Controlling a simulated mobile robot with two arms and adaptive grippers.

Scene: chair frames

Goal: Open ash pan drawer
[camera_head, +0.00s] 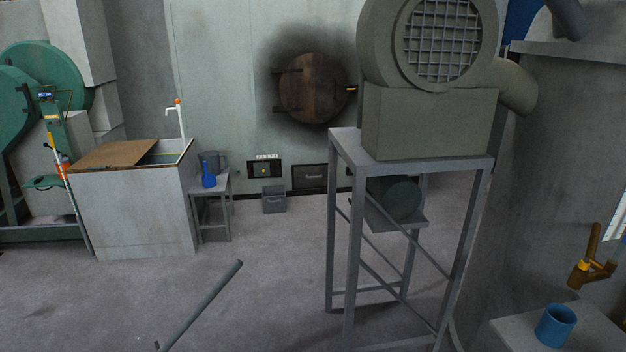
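A dark rectangular drawer front (310,186) with a small pale handle sits low in the back wall, below the round door. It looks like the ash pan drawer. It appears flush with the wall, so it looks shut. The round rusty brown door (312,88) above it is closed and ringed with soot. A second dark panel (264,169) with a small yellowish spot is to the left of the drawer front. Neither of my grippers shows in the head view.
A grey blower (428,120) on a tall metal stand (338,240) is right of centre. A small grey box (274,200) is on the floor before the wall. A side table (212,187) and sink cabinet (133,220) are left. A slanting grey pole (203,302) rises in front. Open floor lies between.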

